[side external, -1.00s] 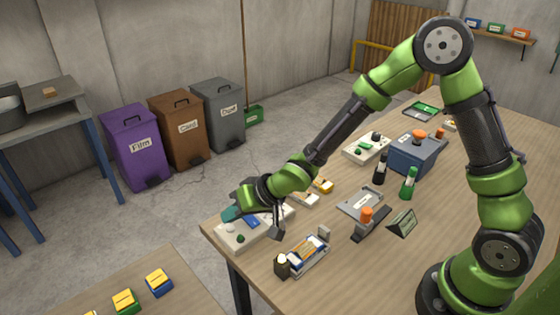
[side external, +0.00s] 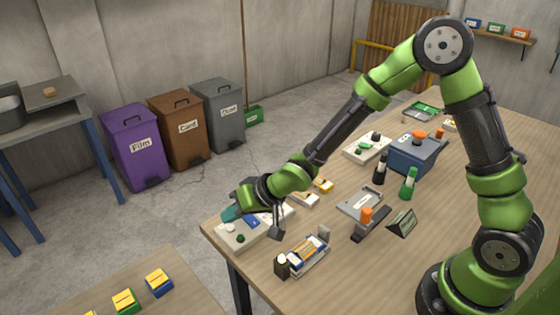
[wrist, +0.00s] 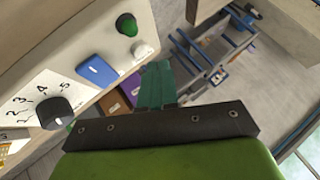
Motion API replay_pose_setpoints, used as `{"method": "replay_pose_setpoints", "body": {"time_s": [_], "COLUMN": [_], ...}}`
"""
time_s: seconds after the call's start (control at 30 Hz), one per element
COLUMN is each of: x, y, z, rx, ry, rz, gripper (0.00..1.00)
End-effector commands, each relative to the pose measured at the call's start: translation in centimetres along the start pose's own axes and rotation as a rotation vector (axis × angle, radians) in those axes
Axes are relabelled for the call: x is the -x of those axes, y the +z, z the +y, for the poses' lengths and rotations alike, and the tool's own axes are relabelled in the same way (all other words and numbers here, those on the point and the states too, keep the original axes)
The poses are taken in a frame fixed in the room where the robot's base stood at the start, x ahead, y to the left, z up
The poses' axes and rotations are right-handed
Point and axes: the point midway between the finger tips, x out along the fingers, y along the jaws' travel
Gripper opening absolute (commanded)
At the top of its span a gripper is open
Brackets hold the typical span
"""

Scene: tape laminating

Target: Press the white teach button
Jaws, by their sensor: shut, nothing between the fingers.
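The control box (side external: 262,238) sits at the table's near left corner. Its white button (side external: 230,228) is on the front left part, beside a green button (side external: 240,238). My gripper (side external: 230,213) has teal fingers just behind the white button in the side view. In the wrist view, the closed teal fingers (wrist: 157,72) point at the box edge, with the white button (wrist: 144,50) just past their tips. The green button (wrist: 127,25) is further up. I cannot tell whether the fingertips touch the white button. My gripper is shut and empty.
The box also carries a blue switch (wrist: 97,70) and a black dial knob (wrist: 55,113). A tray of small parts (side external: 303,254) stands to the right of the box. A stand with an orange knob (side external: 367,217) is further right. The table's left edge is close to the box.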

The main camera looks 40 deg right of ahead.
Motion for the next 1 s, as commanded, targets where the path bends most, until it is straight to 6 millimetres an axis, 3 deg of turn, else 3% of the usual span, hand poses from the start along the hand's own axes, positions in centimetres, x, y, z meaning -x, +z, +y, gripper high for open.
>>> {"method": "replay_pose_setpoints", "body": {"time_s": [1.0], "x": [-0.6], "y": [0.42], "z": [0.45], "rx": [0.0], "ry": [0.0], "rz": [0.0], "gripper": [0.0]}}
